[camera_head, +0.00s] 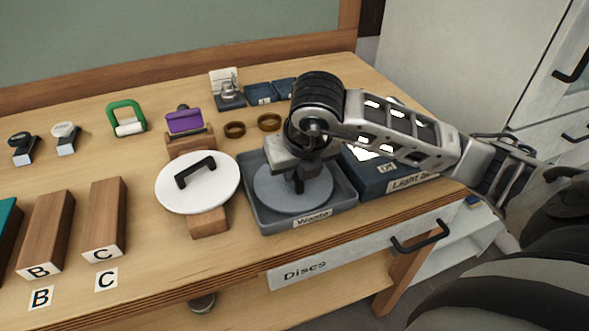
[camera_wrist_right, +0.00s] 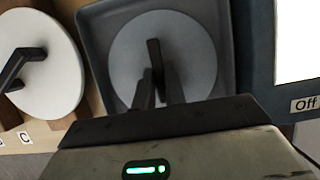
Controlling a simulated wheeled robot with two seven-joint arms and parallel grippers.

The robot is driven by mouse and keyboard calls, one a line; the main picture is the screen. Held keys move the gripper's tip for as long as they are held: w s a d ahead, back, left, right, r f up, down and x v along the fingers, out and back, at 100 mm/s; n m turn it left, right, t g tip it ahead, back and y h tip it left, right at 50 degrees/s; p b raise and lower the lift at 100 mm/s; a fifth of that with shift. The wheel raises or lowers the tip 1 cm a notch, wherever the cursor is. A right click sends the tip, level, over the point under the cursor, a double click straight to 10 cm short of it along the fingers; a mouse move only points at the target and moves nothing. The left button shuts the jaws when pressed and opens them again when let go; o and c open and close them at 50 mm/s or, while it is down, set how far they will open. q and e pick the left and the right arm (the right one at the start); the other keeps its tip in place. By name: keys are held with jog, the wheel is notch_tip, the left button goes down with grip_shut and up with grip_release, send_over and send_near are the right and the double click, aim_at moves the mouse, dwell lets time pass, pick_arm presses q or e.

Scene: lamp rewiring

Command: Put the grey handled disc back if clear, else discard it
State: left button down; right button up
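My right gripper (camera_head: 299,184) reaches down over the disc. The right wrist view shows the grey disc (camera_wrist_right: 200,50) and its dark handle (camera_wrist_right: 153,52), with my two fingertips (camera_wrist_right: 160,80) close on either side of the handle. I cannot tell whether they are closed on it. My left gripper is not in view.
A white disc (camera_head: 175,196) with a black handle rests on a wooden block (camera_head: 208,222) left of the tray. A dark blue light box (camera_head: 400,178) stands close on the right. Brass rings (camera_head: 269,122) and a purple item (camera_head: 184,121) lie behind. Wooden blocks marked B (camera_head: 47,232) and C (camera_head: 105,220) stand left.

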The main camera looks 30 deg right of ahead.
jog(key=o, duration=0.4)
pick_arm(q)
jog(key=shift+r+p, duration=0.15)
jog(key=shift+p, duration=0.5)
pick_arm(e)
jog(key=v, duration=1.2)
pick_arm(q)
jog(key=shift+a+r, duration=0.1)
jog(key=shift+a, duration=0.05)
pick_arm(e)
jog(key=shift+s+f, duration=0.1)
jog(key=shift+s, duration=0.05)
